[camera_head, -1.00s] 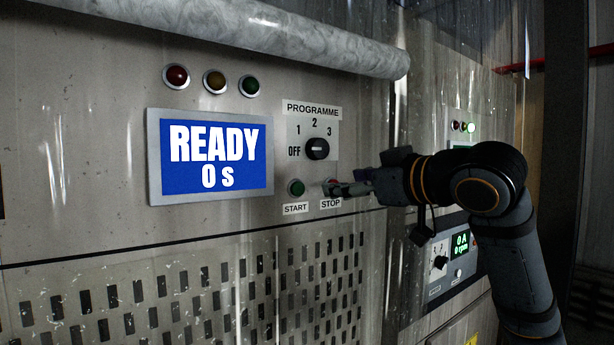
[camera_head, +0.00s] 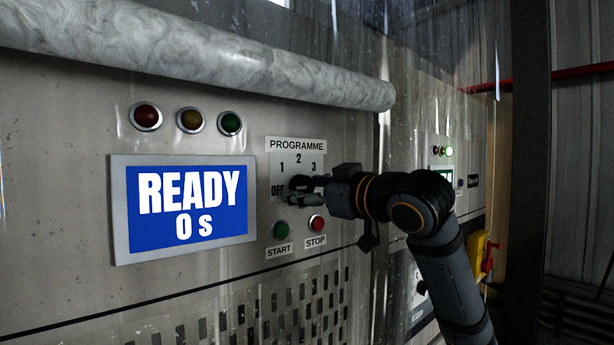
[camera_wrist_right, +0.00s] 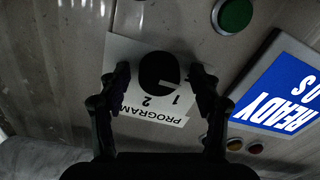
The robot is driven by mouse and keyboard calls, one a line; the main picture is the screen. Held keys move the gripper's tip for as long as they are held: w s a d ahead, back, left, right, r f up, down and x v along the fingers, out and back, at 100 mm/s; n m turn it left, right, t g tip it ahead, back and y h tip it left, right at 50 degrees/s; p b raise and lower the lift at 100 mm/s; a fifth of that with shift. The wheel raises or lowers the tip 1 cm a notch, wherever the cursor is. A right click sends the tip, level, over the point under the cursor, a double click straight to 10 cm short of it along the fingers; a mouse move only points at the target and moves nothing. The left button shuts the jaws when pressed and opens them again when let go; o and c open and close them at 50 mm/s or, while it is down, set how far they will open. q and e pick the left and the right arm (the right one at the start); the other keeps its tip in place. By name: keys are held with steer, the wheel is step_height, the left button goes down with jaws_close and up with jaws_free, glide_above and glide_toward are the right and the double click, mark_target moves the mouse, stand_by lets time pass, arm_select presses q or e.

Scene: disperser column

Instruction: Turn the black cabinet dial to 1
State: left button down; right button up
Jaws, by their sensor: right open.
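The black dial (camera_head: 299,183) sits on the white PROGRAMME plate (camera_head: 310,146), with OFF, 1, 2 and 3 around it. It is partly hidden by my right gripper (camera_head: 306,191) in the head view. In the right wrist view the dial (camera_wrist_right: 159,72) appears upside down between the two open fingers (camera_wrist_right: 161,76), with gaps on both sides. I cannot make out contact or which mark the dial points to now. My left gripper is not in view.
The green START button (camera_head: 281,230) and red STOP button (camera_head: 316,223) sit just below the dial. A screen (camera_head: 190,205) reading READY 0 s is to the left. Three lamps (camera_head: 190,120) are above it. A thick grey pipe (camera_head: 200,55) runs along the top.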

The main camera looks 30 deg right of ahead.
steer(key=shift+w, duration=0.1)
steer(key=shift+s, duration=0.2)
steer(key=shift+s+r, duration=0.1)
steer(key=shift+c, duration=0.4)
steer(key=c, duration=1.1)
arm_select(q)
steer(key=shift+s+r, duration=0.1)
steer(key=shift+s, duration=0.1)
